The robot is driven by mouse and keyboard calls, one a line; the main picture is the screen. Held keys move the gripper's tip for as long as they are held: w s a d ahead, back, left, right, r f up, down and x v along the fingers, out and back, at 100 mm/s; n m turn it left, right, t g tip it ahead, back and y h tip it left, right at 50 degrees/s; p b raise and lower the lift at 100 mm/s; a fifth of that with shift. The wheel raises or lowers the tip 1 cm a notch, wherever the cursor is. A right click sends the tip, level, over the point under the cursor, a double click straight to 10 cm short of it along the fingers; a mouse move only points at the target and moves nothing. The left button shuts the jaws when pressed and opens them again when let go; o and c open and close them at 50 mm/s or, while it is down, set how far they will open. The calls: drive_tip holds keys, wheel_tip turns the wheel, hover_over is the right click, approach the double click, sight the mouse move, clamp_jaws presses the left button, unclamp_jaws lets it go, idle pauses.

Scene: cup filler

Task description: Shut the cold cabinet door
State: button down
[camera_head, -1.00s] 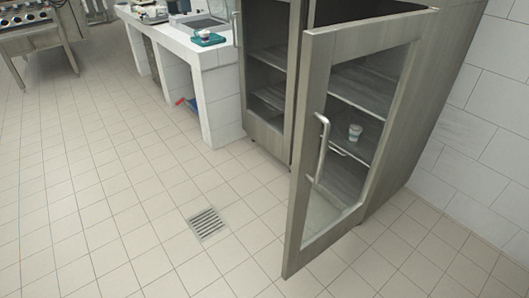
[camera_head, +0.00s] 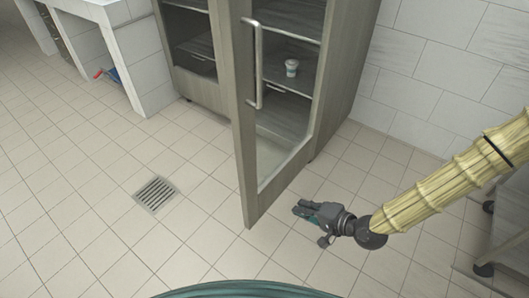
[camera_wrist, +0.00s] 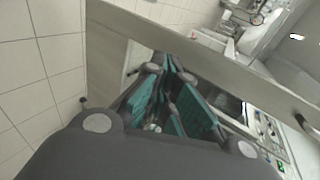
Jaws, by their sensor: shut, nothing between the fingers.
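The cold cabinet door (camera_head: 241,140), a grey frame with a glass pane and a vertical bar handle (camera_head: 257,65), stands wide open and points toward me in the head view. Behind its glass a small white cup (camera_head: 291,67) is on a shelf of the cabinet (camera_head: 345,75). My gripper (camera_head: 297,209) is shut and empty, low to the right of the door's lower free corner. In the wrist view my gripper (camera_wrist: 172,75) points at the door frame (camera_wrist: 215,50), which crosses the picture close ahead. I cannot tell whether they touch.
A white counter (camera_head: 120,50) stands at the upper left, with a red and blue item beneath it. A floor drain (camera_head: 155,194) lies left of the door. A tiled wall (camera_head: 440,75) and a wheeled metal unit (camera_head: 490,225) are at the right. The floor left of the door is clear.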

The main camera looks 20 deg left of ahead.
drive_tip(key=w+a+r+t+y+b, duration=0.1)
drive_tip(key=w+a+r+y+b, duration=0.2)
drive_tip(key=w+r, duration=0.25)
drive_tip(key=y+b, duration=0.2)
drive_tip(key=y, duration=0.1)
approach(258, 135)
drive_tip(key=b+x, duration=0.1)
drive_tip(key=x, duration=0.5)
drive_tip(key=shift+a+b, duration=0.2)
drive_tip(key=shift+b, duration=0.2)
drive_tip(key=shift+w+a+h, duration=0.15)
drive_tip(key=shift+a+h, duration=0.15)
drive_tip(key=shift+a, duration=0.15)
